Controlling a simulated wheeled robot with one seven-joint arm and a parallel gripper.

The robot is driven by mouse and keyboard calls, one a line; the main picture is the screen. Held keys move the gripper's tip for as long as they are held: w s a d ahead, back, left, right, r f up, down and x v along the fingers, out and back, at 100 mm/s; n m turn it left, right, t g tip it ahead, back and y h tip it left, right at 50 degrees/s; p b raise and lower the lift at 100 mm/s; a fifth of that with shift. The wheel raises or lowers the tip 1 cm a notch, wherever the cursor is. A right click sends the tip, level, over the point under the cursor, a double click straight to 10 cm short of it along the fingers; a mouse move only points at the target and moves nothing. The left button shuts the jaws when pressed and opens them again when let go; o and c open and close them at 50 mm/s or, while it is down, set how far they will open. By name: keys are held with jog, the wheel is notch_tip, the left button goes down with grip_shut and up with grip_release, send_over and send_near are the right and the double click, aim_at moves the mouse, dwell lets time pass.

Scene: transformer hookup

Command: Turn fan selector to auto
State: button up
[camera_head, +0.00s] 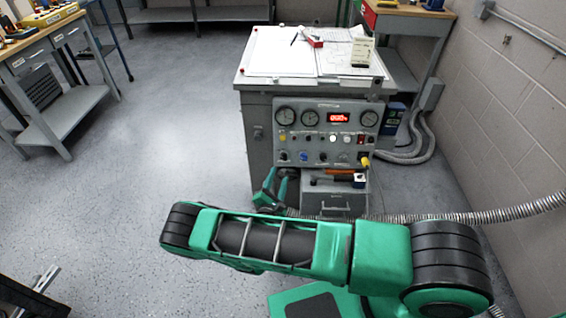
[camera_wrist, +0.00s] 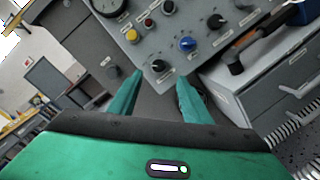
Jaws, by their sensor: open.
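The grey control panel (camera_head: 328,118) is on the front of a cabinet. Its lower row holds a black knob at the left (camera_head: 284,155), a blue knob (camera_head: 303,156) and more dark knobs. The labels are too small to read, so I cannot tell which knob is the fan selector. My gripper (camera_head: 275,180) is open just below the panel's lower left corner. In the wrist view, the black knob (camera_wrist: 158,65) appears just past and between the fingertips of my gripper (camera_wrist: 160,76); contact cannot be told. The blue knob (camera_wrist: 187,44) is beyond the right finger.
A drawer unit (camera_head: 335,200) with a dark-handled tool on top juts out below the panel, right of my gripper. Papers lie on the cabinet top (camera_head: 275,50). A corrugated hose (camera_head: 450,216) runs to the right.

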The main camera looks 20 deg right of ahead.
aim_at(284, 159)
jog(key=x, duration=1)
jog(key=shift+w+a+f, duration=0.15)
jog(key=shift+w+f, duration=0.1)
jog(key=shift+w, duration=0.15)
jog(key=c, duration=1)
